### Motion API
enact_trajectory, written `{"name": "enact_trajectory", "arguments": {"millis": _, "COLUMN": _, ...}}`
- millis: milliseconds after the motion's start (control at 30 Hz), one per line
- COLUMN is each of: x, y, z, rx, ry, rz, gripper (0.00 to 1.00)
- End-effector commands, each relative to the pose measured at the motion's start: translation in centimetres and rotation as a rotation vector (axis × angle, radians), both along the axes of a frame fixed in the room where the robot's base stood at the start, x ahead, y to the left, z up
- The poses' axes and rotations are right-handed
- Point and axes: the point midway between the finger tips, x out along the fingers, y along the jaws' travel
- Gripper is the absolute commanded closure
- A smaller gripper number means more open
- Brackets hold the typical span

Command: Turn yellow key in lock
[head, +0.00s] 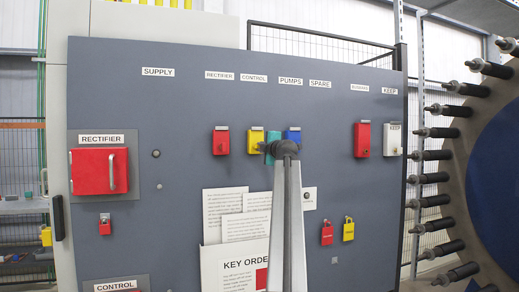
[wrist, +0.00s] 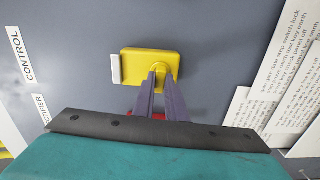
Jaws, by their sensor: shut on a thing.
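In the head view my gripper (head: 262,147) reaches leftward to the lower part of the yellow lock.
Papers (head: 222,205) stand in a KEY ORDER holder below. Red (head: 327,235) and yellow (head: 348,232) padlocks hang lower right.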

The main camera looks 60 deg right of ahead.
Motion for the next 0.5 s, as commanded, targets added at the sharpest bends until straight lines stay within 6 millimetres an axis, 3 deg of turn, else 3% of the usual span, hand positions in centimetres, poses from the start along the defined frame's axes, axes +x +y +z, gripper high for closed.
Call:
{"name": "enact_trajectory", "arguments": {"millis": 200, "x": 0.02, "y": -0.04, "z": 0.12, "rx": -0.063, "ry": 0.043, "rz": -0.001, "gripper": 1.00}}
{"name": "enact_trajectory", "arguments": {"millis": 233, "x": 0.02, "y": -0.04, "z": 0.12, "rx": -0.060, "ry": 0.040, "rz": -0.001, "gripper": 0.83}}
{"name": "enact_trajectory", "arguments": {"millis": 333, "x": 0.02, "y": -0.02, "z": 0.09, "rx": -0.058, "ry": 0.041, "rz": -0.001, "gripper": 0.66}}
{"name": "enact_trajectory", "arguments": {"millis": 500, "x": 0.01, "y": -0.01, "z": 0.04, "rx": -0.057, "ry": 0.041, "rz": 0.000, "gripper": 0.66}}
